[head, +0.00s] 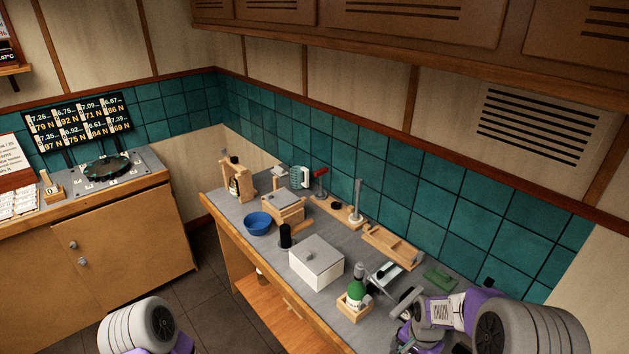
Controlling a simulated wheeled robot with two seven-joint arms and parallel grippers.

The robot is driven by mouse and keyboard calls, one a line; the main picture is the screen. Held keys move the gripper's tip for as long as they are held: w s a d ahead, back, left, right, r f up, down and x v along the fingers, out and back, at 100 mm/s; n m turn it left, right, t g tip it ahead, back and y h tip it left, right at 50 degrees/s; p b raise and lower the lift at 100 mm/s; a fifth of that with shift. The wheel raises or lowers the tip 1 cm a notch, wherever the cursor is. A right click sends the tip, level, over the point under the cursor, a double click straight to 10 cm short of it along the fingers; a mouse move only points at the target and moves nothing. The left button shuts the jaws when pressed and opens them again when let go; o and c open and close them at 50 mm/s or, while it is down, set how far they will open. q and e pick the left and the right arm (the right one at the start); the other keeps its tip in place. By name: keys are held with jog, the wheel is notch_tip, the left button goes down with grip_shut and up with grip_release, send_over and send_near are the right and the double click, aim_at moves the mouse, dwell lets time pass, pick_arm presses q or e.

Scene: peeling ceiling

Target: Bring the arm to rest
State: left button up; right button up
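Of my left arm, only a grey ribbed joint with a purple part shows at the bottom left of the head view, over the floor. My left gripper is out of the picture. My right arm comes in at the bottom right, with grey ribbed joints and purple links. My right gripper (404,314) is near the right end of the grey worktop (325,295), beside a wooden box holding a green bulb (356,292). Its fingers are small and partly hidden by the arm, so I cannot tell whether they are open or shut.
A white lidded box (316,262), blue bowl (258,223), black cylinder (285,236), wooden tray (392,247) and green block (440,279) stand on the worktop. A tiled wall (400,185) rises behind. A wooden cabinet (130,235) stands left, with bare floor (205,270) between.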

jog(key=a+f, duration=0.1)
jog(key=f, duration=0.1)
jog(key=a+f+n, duration=0.1)
jog(key=f, duration=0.2)
jog(key=a+f+n+y, duration=0.1)
jog(key=a+f, duration=0.1)
jog(key=shift+s+f, duration=0.25)
jog(key=shift+f, duration=0.15)
jog(key=s+a+f+n+y, duration=0.3)
jog(key=s+a+f+n, duration=0.1)
jog(key=s+a+f, duration=0.7)
pick_arm(q)
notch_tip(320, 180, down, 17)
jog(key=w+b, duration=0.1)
jog(key=b, duration=1.5)
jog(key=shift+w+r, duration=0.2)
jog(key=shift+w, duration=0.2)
pick_arm(e)
notch_tip(320, 180, down, 14)
jog(key=s, duration=0.1)
jog(key=shift+s+n+t, duration=0.3)
jog(key=shift+s, duration=0.05)
jog(key=shift+d, duration=0.1)
jog(key=shift+c, duration=0.4)
